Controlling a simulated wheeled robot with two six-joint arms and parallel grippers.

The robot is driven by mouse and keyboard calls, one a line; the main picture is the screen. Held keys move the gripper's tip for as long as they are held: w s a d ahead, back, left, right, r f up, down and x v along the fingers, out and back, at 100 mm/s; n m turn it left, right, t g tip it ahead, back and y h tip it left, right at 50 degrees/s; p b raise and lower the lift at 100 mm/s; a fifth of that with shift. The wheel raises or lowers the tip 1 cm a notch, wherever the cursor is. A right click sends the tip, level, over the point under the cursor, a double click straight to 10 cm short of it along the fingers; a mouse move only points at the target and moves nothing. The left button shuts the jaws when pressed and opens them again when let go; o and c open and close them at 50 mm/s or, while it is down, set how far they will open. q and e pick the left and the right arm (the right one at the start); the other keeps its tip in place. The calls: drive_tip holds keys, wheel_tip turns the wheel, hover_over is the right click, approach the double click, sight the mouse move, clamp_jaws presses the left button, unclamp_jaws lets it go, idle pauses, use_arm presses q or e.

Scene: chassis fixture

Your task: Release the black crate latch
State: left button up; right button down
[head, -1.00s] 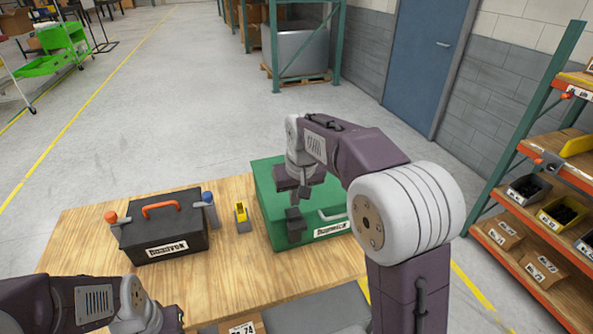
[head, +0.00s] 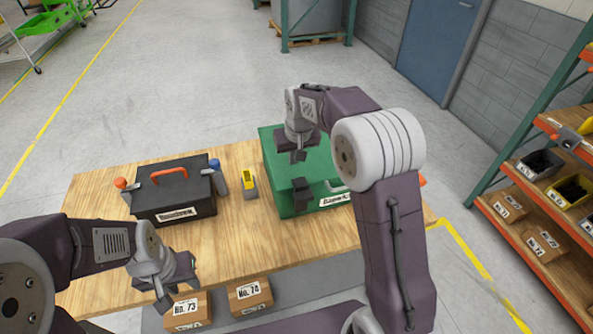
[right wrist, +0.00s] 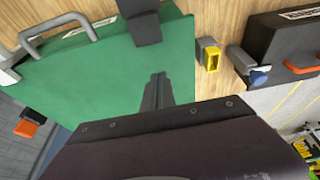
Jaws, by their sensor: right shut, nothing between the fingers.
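The black crate (head: 176,208) stands on the table with an orange handle (head: 169,174) on top. An orange-tipped lever (head: 120,184) is at its left side and a blue-tipped lever (head: 215,165) at its right. The blue tip shows in the right wrist view (right wrist: 260,76). The green crate (head: 283,165) is to the right, with a black block (head: 302,193) at its front edge. My right gripper (head: 298,157) is shut and empty above the green crate, behind that block. My left gripper (head: 165,293) is in front of the black crate, apart from it; its finger gap is unclear.
A yellow-and-grey piece (head: 249,181) stands between the crates. Two cardboard boxes, No. 73 (head: 187,310) and No. 74 (head: 250,296), are below the table's front edge. Bare wood (head: 235,235) lies in front of the crates. Shelving (head: 540,205) stands at the right.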

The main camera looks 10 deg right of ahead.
sight(295, 176)
drive_tip(key=x, duration=0.3)
drive_tip(key=shift+s+f, duration=0.1)
drive_tip(key=shift+f, duration=0.1)
drive_tip(key=s, duration=0.3)
drive_tip(key=shift+s+d+r, duration=0.1)
drive_tip(key=shift+s+p, duration=0.3)
drive_tip(key=shift+s, duration=0.05)
drive_tip(key=shift+w, duration=0.2)
